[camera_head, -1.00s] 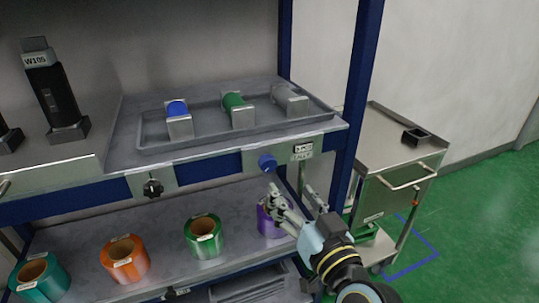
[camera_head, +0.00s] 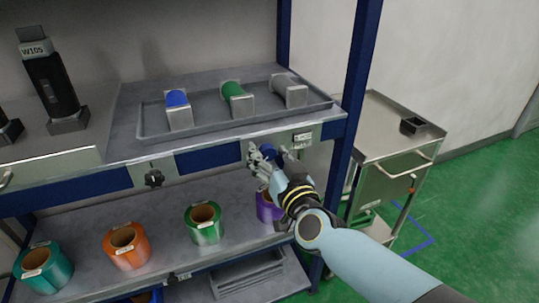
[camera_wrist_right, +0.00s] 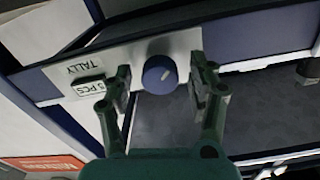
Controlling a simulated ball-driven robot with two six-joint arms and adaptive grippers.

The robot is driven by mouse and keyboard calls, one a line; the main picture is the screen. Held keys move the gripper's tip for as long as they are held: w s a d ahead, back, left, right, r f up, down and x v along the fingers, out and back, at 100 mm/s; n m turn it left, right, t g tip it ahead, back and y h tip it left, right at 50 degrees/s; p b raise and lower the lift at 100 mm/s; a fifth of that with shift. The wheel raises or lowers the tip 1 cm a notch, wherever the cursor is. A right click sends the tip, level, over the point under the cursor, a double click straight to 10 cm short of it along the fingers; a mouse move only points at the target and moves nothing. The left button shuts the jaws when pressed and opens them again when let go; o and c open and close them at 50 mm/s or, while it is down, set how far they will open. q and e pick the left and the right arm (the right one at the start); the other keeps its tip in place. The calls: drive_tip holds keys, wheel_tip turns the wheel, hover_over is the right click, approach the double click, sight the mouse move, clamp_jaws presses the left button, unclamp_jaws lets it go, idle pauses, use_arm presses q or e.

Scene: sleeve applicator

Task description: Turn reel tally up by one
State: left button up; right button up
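The blue tally knob (camera_head: 267,150) sits on a metal plate on the shelf's front edge. My right gripper (camera_head: 270,158) is at the knob. In the right wrist view its fingers (camera_wrist_right: 160,84) stand on both sides of the knob, with gaps left and right. The tally window (camera_wrist_right: 88,86) beside the word TALLY reads a number of PCS; the digit is hard to make out. The window (camera_head: 302,138) also shows in the head view. My left gripper is out of view.
A black knob (camera_head: 153,178) is on the same shelf edge to the left. A tray (camera_head: 150,127) with several spool holders lies above. Tape reels, such as a green one (camera_head: 203,232), stand on the lower shelf. A steel cart (camera_head: 392,140) is to the right.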

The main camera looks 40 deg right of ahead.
drive_tip(key=c, duration=1.1)
drive_tip(key=shift+o, duration=0.2)
drive_tip(key=shift+m, duration=0.3)
drive_tip(key=m, duration=0.3)
drive_tip(key=shift+m, duration=2.5)
drive_tip(key=o, duration=1.1)
